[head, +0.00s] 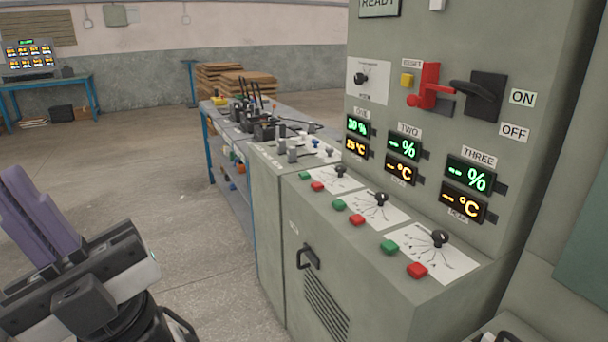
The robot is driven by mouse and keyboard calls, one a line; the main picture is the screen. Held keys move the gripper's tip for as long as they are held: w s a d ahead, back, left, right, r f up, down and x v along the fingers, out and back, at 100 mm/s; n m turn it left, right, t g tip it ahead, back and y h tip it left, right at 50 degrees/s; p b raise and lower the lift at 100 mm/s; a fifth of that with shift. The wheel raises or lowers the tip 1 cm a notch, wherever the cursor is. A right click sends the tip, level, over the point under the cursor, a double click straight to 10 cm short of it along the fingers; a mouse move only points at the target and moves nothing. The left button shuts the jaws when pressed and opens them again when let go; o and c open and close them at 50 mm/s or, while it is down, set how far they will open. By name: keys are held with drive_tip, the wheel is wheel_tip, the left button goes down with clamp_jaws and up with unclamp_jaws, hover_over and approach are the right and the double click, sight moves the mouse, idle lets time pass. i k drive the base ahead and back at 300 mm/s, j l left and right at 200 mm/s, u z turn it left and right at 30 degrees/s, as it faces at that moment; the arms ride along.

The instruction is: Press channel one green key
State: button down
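The channel one green key (305,175) is the farthest green key on the sloping desk of the grey cabinet, in the head view. Its red key (317,186) lies just nearer, and a black knob (340,171) on a white dial plate is to its right. The display under ONE (357,127) reads 30 % in green, with 25 °C in orange below. My gripper (22,180) is at the lower left, well apart from the desk. Its two purple fingers lie side by side, shut, with nothing seen between them.
Green and red keys of channel two (339,204) and channel three (390,246) sit nearer on the desk. A red lever (430,85) and a black handle (472,90) stick out above. A blue-legged bench (207,145) stands beyond. Floor between gripper and cabinet is clear.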

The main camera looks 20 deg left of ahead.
sight(305, 175)
drive_tip(key=i+j, duration=0.2)
drive_tip(key=j, duration=0.2)
drive_tip(key=i+j, duration=0.2)
drive_tip(key=j, duration=0.25)
drive_tip(key=i+j+z, duration=0.1)
drive_tip(key=j, duration=0.3)
drive_tip(key=i+j, duration=0.25)
drive_tip(key=j, duration=0.2)
drive_tip(key=i+j, duration=0.15)
drive_tip(key=j, duration=0.3)
drive_tip(key=i+j+z, duration=0.1)
drive_tip(key=j, duration=0.35)
drive_tip(key=i+j, duration=0.25)
drive_tip(key=j, duration=0.2)
drive_tip(key=i+j+z, duration=0.1)
drive_tip(key=j, duration=0.35)
drive_tip(key=i, duration=0.05)
